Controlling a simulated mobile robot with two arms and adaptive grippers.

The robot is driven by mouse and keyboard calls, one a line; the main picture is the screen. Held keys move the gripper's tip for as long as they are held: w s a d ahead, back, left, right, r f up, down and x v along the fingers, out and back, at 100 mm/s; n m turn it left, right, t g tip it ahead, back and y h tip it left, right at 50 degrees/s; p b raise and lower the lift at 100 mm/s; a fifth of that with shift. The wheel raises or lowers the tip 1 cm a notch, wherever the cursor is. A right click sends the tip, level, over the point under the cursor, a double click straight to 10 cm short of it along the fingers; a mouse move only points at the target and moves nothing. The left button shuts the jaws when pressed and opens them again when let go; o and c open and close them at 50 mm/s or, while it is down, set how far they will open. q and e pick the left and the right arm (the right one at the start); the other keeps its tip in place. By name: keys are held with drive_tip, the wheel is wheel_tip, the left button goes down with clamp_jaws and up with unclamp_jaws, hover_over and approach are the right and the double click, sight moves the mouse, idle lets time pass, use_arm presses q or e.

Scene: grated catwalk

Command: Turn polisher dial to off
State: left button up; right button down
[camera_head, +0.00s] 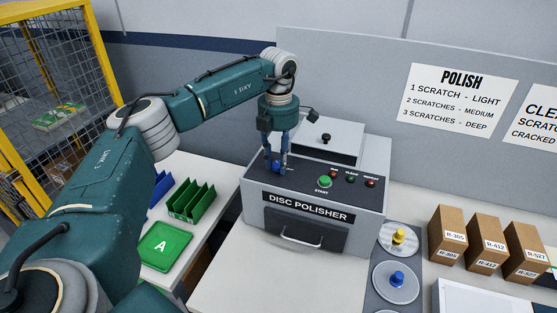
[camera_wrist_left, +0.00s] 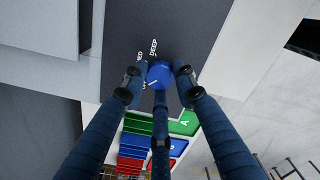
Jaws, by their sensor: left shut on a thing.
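The disc polisher (camera_head: 310,208) is a grey box with a dark sloped top panel, standing on the bench. Its blue dial (camera_head: 276,167) is at the left of that panel; it also shows in the left wrist view (camera_wrist_left: 159,74). My left gripper (camera_head: 277,163) points down over the dial, and its fingers are shut around it. In the wrist view a white mark shows on the dial, and the labels "MED" and "DEEP" show beside it. The other labels are hidden or too small to read. My right gripper is not in view.
A green START button (camera_head: 324,182) and small lamps sit right of the dial. Green tray A (camera_head: 165,249) and a green rack (camera_head: 191,202) stand left. Discs with yellow (camera_head: 399,237) and blue knobs (camera_head: 397,279) and brown boxes (camera_head: 447,235) are right. The bench front is clear.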

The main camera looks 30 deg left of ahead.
sight(278, 164)
use_arm(q)
drive_tip(key=shift+r+n, duration=0.1)
drive_tip(key=shift+n, duration=1.2)
drive_tip(key=o, duration=1.1)
drive_tip(key=shift+o, duration=0.2)
drive_tip(key=shift+r, duration=0.1)
wheel_tip(278, 164, up, 12)
drive_tip(key=shift+f, duration=0.2)
